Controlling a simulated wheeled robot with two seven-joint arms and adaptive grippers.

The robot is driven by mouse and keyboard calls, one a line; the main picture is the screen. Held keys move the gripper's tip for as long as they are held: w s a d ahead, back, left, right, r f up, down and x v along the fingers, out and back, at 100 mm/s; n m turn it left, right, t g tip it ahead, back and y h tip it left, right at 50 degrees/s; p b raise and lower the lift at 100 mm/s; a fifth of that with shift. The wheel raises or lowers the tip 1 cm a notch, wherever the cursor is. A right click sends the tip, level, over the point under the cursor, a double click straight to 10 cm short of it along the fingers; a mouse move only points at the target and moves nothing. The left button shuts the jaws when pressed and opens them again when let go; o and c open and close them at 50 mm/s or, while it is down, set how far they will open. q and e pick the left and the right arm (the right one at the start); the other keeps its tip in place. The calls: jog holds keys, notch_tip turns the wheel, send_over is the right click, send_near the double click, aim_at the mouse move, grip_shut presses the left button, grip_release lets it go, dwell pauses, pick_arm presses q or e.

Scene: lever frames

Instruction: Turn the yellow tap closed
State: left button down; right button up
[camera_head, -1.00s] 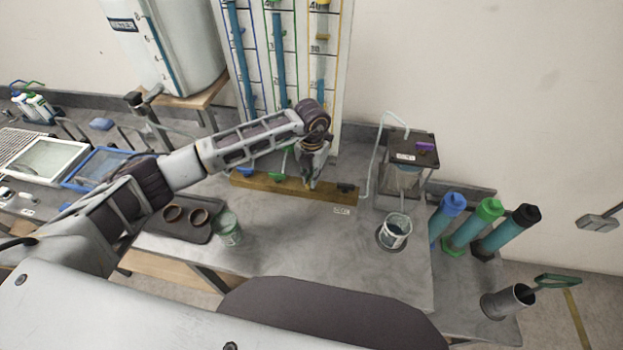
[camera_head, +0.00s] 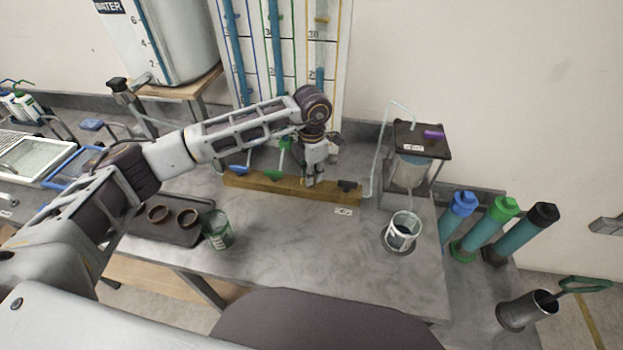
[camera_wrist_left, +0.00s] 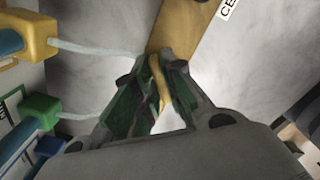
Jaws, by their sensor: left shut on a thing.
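The yellow tap (camera_wrist_left: 159,82) shows in the left wrist view between my left gripper's fingers, at the end of the wooden bar (camera_wrist_left: 180,28). In the head view my left gripper (camera_head: 309,182) points down at the wooden bar (camera_head: 265,184) and mostly hides the yellow tap. The left gripper (camera_wrist_left: 155,95) is shut on the tap handle. My right gripper does not show.
Tall marked tubes (camera_head: 277,50) stand behind the bar. A purple-handled stand (camera_head: 418,145) and a beaker (camera_head: 403,232) are to the right. The tabletop's front middle is clear.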

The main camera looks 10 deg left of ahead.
pick_arm(q)
jog(key=m+b, duration=0.2)
jog(key=shift+m, duration=0.4)
jog(key=shift+m+b, duration=0.3)
jog(key=shift+b, duration=0.15)
jog(key=shift+m+b, duration=0.65)
jog(key=shift+m, duration=0.35)
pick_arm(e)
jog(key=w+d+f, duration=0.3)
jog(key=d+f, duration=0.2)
pick_arm(q)
jog(key=shift+s+m+b, duration=0.1)
jog(key=shift+m+b, duration=0.8)
jog(key=shift+b, duration=0.05)
jog(key=shift+r+m, duration=0.1)
jog(key=shift+m, duration=0.3)
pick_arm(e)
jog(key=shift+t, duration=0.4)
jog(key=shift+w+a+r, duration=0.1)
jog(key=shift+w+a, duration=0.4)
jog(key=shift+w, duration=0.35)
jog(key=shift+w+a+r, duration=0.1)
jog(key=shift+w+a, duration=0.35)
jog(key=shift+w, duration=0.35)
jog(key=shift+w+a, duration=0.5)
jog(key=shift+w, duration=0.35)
pick_arm(q)
jog(key=c, duration=1.5)
grip_release()
